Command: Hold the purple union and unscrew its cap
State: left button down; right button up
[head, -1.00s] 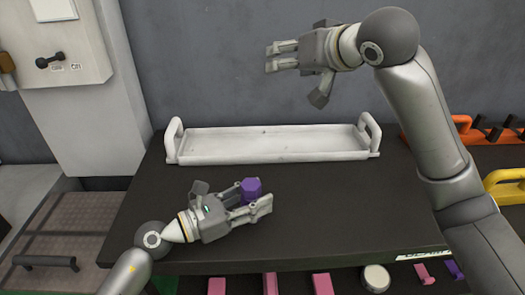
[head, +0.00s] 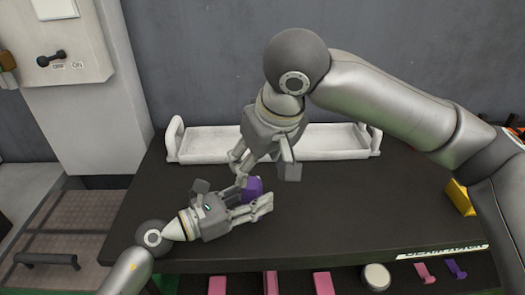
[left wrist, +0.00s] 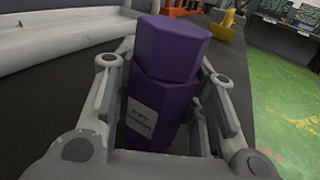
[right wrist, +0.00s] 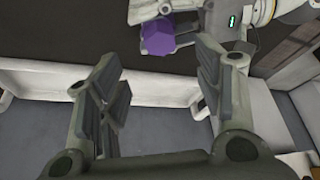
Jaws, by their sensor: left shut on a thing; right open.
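The purple union (head: 254,187) is between the fingers of my left gripper (head: 252,204), which is shut on it low over the dark table. In the left wrist view, the union's labelled body (left wrist: 150,112) is between the fingers. Its purple hexagonal cap (left wrist: 170,45) sits on the body and stands clear of the fingers. My right gripper (head: 265,172) points down in the head view, open, just above and beside the union. In the right wrist view, the cap (right wrist: 158,36) lies beyond the open fingers (right wrist: 160,80), with nothing between them.
A long white tray (head: 335,153) with end handles lies along the back of the table (head: 370,215). The right arm partly hides it. A yellow item (head: 458,197) stands at the right edge. The table's front right is clear.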

aim_at(252, 183)
jog(key=x, duration=0.8)
jog(key=shift+w+f, duration=0.1)
jog(key=shift+f, duration=0.1)
jog(key=c, duration=1.1)
jog(key=o, duration=0.3)
jog(key=c, duration=0.3)
